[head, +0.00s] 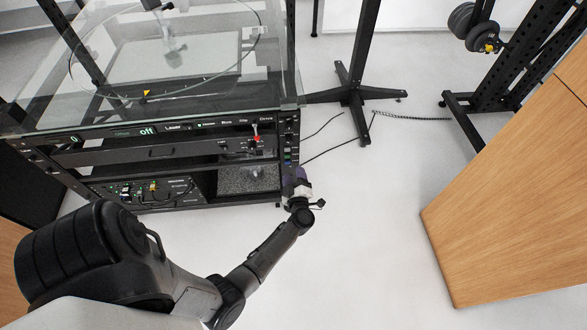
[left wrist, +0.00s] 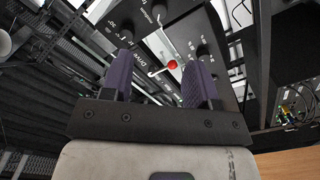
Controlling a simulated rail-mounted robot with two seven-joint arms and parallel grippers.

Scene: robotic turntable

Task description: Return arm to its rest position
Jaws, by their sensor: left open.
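My left arm (head: 262,258) reaches out from the lower left in the head view. My left gripper (head: 292,176) is at the lower right front corner of the turntable rack (head: 291,128), below the red-tipped lever (head: 257,138) on the front panel. In the left wrist view my left gripper (left wrist: 157,72) has two purple fingers standing apart. The red ball of the lever (left wrist: 172,64) shows in the gap between them, beyond the fingers, with black knobs around it. I see nothing held. Whether a finger touches the panel is hard to tell. My right gripper is in neither view.
A glass top (head: 170,55) covers the rack, whose panel display reads "off". A black stand (head: 355,95) with spread feet is behind, with cables on the floor. A wooden cabinet (head: 510,190) is at right. White floor (head: 365,230) between is clear.

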